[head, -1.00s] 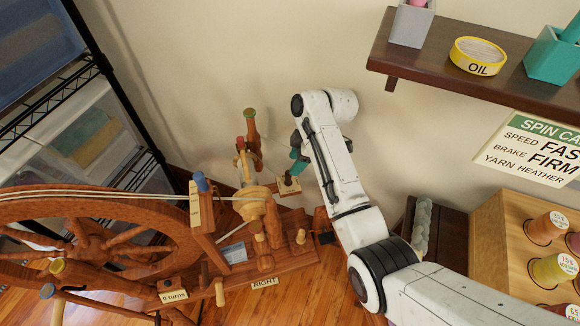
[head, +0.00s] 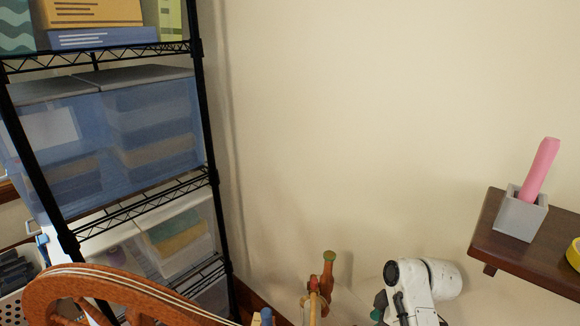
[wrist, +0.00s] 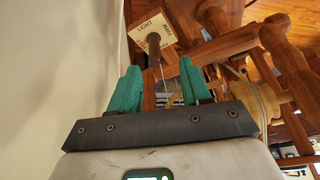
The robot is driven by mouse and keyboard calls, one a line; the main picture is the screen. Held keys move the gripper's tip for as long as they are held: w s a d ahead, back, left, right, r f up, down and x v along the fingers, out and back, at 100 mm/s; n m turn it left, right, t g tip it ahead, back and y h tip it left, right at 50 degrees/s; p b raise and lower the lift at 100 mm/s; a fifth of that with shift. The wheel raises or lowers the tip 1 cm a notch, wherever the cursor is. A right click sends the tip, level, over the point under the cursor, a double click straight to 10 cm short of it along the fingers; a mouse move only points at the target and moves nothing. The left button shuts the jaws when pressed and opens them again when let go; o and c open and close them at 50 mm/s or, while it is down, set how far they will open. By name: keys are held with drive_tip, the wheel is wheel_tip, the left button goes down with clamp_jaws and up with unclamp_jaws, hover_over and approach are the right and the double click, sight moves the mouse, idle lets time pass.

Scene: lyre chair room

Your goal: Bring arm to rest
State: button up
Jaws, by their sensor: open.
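My gripper (wrist: 158,88) is open in the wrist view, its two green fingers apart with nothing held between them. Beyond the fingers are the wooden parts of the spinning wheel, with a small tag reading LIGHT and FIRM (wrist: 153,30) and a dark knob at the tag. In the head view my white arm (head: 415,295) shows at the bottom, right of the middle, beside the top of the spinning wheel's upright (head: 314,300). My fingers are mostly hidden there. The rim of the large wheel (head: 95,280) shows at the bottom left.
A black wire rack (head: 212,175) with blue bins (head: 150,120) stands at the left. A dark wall shelf (head: 495,240) at the right holds a grey cup (head: 520,215) with a pink stick and part of a yellow roll (head: 574,256). The wall between is bare.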

drive_tip(key=s+d+m+t+h, duration=0.1)
drive_tip(key=s+m, duration=0.3)
drive_tip(key=s, duration=0.4)
drive_tip(key=s+d+r+m+t+h, duration=0.1)
drive_tip(key=s+m, duration=0.3)
drive_tip(key=s, duration=0.4)
drive_tip(key=s+d+r+m+t+h, duration=0.1)
drive_tip(key=s+m, duration=0.3)
drive_tip(key=s, duration=0.4)
drive_tip(key=shift+s+h, duration=0.15)
drive_tip(key=shift+h, duration=0.15)
drive_tip(key=s+g+p, duration=0.1)
drive_tip(key=s+p, duration=0.1)
drive_tip(key=s, duration=0.1)
drive_tip(key=s+d+g+p, duration=0.1)
drive_tip(key=s+p, duration=0.1)
drive_tip(key=s, duration=0.1)
drive_tip(key=s+r+g+p, duration=0.1)
drive_tip(key=s+p, duration=0.2)
drive_tip(key=s, duration=0.1)
drive_tip(key=shift+d+r+m+g, duration=0.1)
drive_tip(key=shift+d+m+g, duration=0.05)
drive_tip(key=shift+m+g, duration=0.2)
drive_tip(key=shift+s, duration=0.25)
